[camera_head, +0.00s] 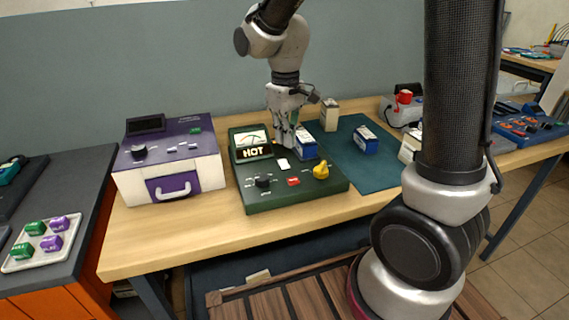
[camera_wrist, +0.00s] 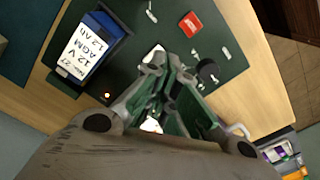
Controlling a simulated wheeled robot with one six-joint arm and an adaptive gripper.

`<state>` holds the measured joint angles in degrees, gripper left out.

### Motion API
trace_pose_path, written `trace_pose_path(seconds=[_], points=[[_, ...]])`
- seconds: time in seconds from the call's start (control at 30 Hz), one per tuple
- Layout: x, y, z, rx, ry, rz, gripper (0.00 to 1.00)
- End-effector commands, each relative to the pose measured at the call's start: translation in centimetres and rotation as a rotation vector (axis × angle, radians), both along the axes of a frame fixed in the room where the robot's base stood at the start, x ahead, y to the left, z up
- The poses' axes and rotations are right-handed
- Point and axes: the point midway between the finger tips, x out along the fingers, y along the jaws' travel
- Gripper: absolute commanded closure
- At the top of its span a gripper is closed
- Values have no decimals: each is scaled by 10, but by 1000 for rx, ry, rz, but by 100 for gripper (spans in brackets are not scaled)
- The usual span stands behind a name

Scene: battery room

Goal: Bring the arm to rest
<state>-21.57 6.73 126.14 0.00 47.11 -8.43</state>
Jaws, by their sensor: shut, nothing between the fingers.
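A blue battery with a white label (camera_head: 304,146) stands at the panel's back, just right of the fingers. It also shows in the wrist view, left of the fingers (camera_wrist: 85,52), and looks apart from them. Whether the fingertips touch the panel, I cannot tell.
The panel carries a yellow knob (camera_head: 321,170), a red button (camera_head: 293,181) and a black knob (camera_head: 262,182). A purple-and-white case (camera_head: 172,160) stands left. The table's front strip is clear.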

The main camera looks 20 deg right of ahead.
Motion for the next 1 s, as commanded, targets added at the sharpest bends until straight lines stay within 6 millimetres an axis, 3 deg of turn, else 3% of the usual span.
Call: trace_pose_path(seconds=[0.47, 0.6, 1.0], points=[[-2, -1, 1, -3, 7, -15, 100], [-33, -13, -3, -27, 65, -63, 100], [-144, -107, 77, 47, -126, -354, 100]])
